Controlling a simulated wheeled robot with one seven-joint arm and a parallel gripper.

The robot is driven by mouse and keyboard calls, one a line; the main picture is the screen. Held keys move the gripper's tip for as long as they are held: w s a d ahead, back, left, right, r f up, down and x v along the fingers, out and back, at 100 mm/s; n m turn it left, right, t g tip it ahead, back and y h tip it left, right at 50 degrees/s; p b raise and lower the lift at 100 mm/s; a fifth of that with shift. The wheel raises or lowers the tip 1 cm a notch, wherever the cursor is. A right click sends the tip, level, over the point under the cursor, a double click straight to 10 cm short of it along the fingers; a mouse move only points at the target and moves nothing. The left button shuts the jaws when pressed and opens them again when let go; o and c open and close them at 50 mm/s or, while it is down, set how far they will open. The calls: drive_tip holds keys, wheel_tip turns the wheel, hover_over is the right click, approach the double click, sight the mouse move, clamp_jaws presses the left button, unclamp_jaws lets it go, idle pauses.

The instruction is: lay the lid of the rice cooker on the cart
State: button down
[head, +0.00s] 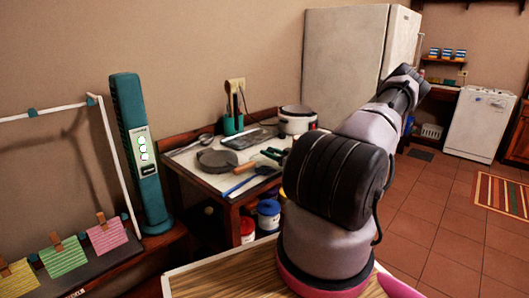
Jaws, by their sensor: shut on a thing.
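A white rice cooker with a dark red band (297,121) stands at the back right corner of a pale-topped worktable (188,158). I cannot tell whether its lid is on. A flat dark grey round thing (217,160) lies on the same top; I cannot tell whether it is a lid or a pan. A wood-topped surface with a white rim (222,278) is close in front, at the bottom; I cannot tell whether it is the cart. My arm rises over it and covers part of the worktable. My gripper cannot be made out past the arm.
The worktable also holds a dark flat tray (247,139), a blue-handled tool (240,186) and a teal utensil holder (232,124). Paint cans (268,213) stand below. A teal tower (140,155) is at left. Open tiled floor (445,225) lies at right.

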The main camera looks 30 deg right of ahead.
drive_tip(key=x, duration=0.3)
drive_tip(key=shift+a, duration=0.1)
drive_tip(key=shift+w+f, duration=0.1)
drive_tip(key=shift+f, duration=0.15)
drive_tip(key=shift+f, duration=0.1)
drive_tip(key=shift+f, duration=0.3)
drive_tip(key=shift+c, duration=2)
unclamp_jaws()
drive_tip(key=shift+r, duration=0.1)
